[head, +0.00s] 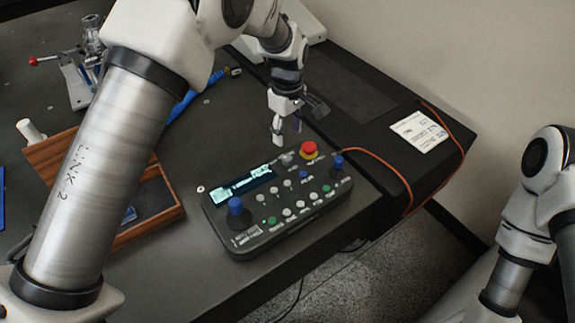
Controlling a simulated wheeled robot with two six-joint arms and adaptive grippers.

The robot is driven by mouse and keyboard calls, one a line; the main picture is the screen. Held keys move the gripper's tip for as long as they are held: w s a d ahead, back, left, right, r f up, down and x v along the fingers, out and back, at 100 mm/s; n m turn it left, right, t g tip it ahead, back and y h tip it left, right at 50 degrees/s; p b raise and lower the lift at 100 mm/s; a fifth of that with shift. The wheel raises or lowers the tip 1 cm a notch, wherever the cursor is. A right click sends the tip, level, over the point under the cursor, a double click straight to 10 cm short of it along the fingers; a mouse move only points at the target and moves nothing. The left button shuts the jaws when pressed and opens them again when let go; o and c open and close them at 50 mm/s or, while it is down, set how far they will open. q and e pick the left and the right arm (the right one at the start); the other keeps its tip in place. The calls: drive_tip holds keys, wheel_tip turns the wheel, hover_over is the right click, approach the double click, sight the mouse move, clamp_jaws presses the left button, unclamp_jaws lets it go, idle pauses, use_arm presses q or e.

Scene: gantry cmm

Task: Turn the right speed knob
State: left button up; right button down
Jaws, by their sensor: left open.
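A dark control box (222,225) lies on the table with a lit display (240,185). Labels are too small to read, so I cannot tell which is the right speed knob. My left gripper (288,127) is open just behind the box, above the table and apart from the knobs. My right gripper is out of view.
An orange cable (386,165) runs from the box over a black ledge (345,85) with a white label card (418,133). A wooden tray (160,223) is partly hidden by my left arm. A red-handled clamp (75,75) stands at back left. Floor shows beyond the table's front edge.

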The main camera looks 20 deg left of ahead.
sight(287, 158)
use_arm(q)
drive_tip(key=shift+s+f+b, duration=0.15)
drive_tip(key=shift+f+b, duration=0.15)
drive_tip(key=shift+f, duration=0.45)
wheel_tip(287, 158, down, 7)
drive_tip(key=shift+f, duration=0.15)
clamp_jaws()
